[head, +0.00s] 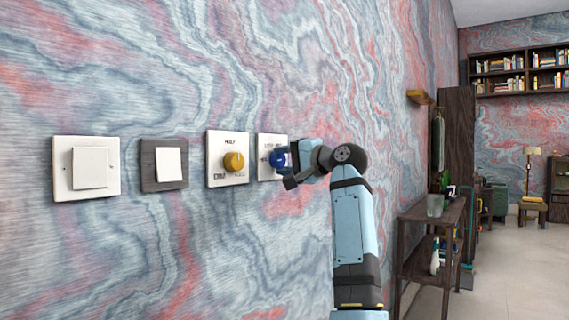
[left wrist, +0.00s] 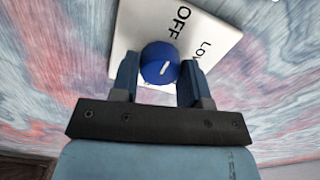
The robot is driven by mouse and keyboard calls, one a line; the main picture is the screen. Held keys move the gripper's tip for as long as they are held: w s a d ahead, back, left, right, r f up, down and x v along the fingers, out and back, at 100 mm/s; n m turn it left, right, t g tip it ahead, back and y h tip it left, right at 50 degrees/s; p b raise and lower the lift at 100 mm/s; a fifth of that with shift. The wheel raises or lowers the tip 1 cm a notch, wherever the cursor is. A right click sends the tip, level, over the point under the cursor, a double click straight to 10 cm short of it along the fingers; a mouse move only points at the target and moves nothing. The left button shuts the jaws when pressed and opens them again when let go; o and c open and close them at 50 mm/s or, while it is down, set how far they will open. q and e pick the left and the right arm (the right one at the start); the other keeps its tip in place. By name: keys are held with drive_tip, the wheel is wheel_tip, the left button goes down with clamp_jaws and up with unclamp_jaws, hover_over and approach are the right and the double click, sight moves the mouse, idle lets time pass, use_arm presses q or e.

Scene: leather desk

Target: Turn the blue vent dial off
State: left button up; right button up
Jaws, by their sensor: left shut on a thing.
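The blue vent dial (head: 278,159) sits on a white wall plate (head: 265,145), the rightmost in a row of wall plates. In the left wrist view the blue dial (left wrist: 160,60) stands between the two blue fingers of my left gripper (left wrist: 159,80), which is shut on it. A short white mark on the dial slants to the upper right. "OFF" and "Low" are printed on the plate (left wrist: 130,30) above and right of the dial. In the head view my left gripper (head: 291,165) partly covers the dial and plate. My right gripper is not in view.
Left of the blue dial is a plate with a yellow dial (head: 234,161), then a switch on a dark plate (head: 147,166) and a white switch (head: 88,168). A dark wooden shelf table (head: 435,235) stands along the wall to the right. The floor (head: 515,260) there is open.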

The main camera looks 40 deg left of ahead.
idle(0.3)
use_arm(q)
drive_tip(key=o, duration=0.9)
drive_tip(key=shift+d, duration=0.25)
drive_tip(key=shift+w+d+p, duration=0.25)
drive_tip(key=shift+d+p, duration=0.4)
drive_tip(key=shift+d, duration=1.55)
drive_tip(key=shift+w+d+p, duration=0.25)
drive_tip(key=shift+d+p, duration=0.35)
drive_tip(key=shift+d, duration=1.65)
drive_tip(key=shift+w+d+p, duration=0.25)
drive_tip(key=shift+d+p, duration=0.4)
drive_tip(key=shift+d, duration=1.55)
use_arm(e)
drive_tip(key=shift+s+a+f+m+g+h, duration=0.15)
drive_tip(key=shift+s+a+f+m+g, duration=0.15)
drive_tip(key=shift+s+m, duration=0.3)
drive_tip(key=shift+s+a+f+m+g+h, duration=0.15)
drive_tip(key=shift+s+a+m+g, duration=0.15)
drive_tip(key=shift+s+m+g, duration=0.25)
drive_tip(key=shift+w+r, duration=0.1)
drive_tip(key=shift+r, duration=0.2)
